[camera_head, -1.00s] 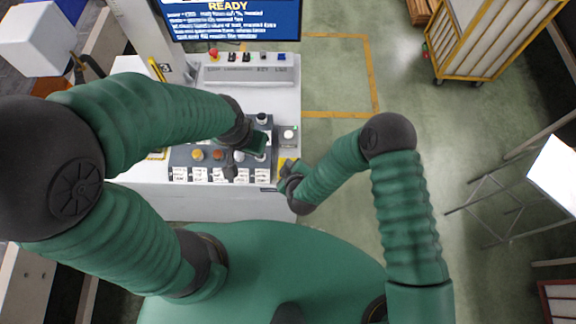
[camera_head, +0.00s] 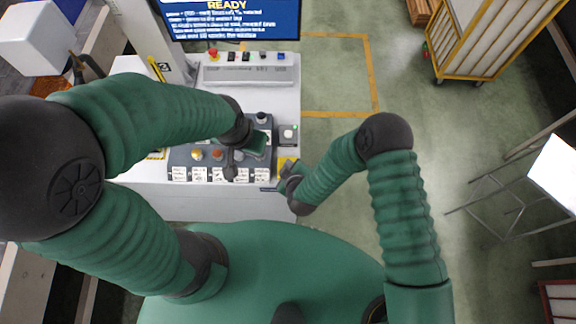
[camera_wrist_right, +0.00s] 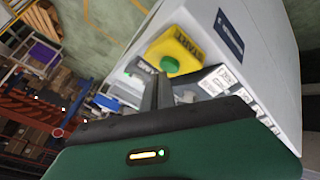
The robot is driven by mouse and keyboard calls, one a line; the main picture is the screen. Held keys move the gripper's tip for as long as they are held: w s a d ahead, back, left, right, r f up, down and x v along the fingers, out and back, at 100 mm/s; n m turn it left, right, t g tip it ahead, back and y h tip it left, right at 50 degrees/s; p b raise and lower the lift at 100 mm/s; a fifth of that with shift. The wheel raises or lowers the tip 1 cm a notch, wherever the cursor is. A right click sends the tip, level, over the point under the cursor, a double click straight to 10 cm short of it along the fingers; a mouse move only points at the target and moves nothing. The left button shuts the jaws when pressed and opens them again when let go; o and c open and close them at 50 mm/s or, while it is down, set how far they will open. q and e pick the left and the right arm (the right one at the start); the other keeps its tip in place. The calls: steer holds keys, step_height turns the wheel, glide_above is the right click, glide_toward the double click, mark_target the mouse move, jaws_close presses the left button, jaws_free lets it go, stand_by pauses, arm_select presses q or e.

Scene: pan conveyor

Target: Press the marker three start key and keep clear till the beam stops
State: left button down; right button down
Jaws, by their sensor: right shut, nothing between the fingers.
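The control panel (camera_head: 180,160) on the white console carries several buttons, with white label cards along its near edge. I cannot read which one is the marker three start key. In the right wrist view, a yellow box (camera_wrist_right: 187,45) with a green button (camera_wrist_right: 169,65) stands just beyond my right gripper (camera_wrist_right: 158,92). Its fingers are shut and empty, apart from the button as far as I can tell. In the head view, my right gripper (camera_head: 283,182) is at the console's near right corner. My left gripper (camera_head: 232,168) hangs over the panel and hides some buttons; its jaws are unclear.
A screen (camera_head: 230,18) behind the console reads READY. A red button (camera_head: 213,54) and several switches line the console's back. A yellow-framed cart (camera_head: 480,40) stands at far right. The floor right of the console is clear, with a yellow line.

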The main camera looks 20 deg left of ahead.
steer(key=shift+a+f, duration=0.1)
steer(key=shift+a, duration=0.05)
steer(key=shift+f+b, duration=0.35)
steer(key=shift+f, duration=0.05)
stand_by(0.5)
steer(key=shift+r, duration=0.1)
steer(key=shift+r+p, duration=0.75)
step_height(320, 180, up, 5)
steer(key=p, duration=0.4)
steer(key=shift+r, duration=0.1)
stand_by(0.3)
stand_by(0.4)
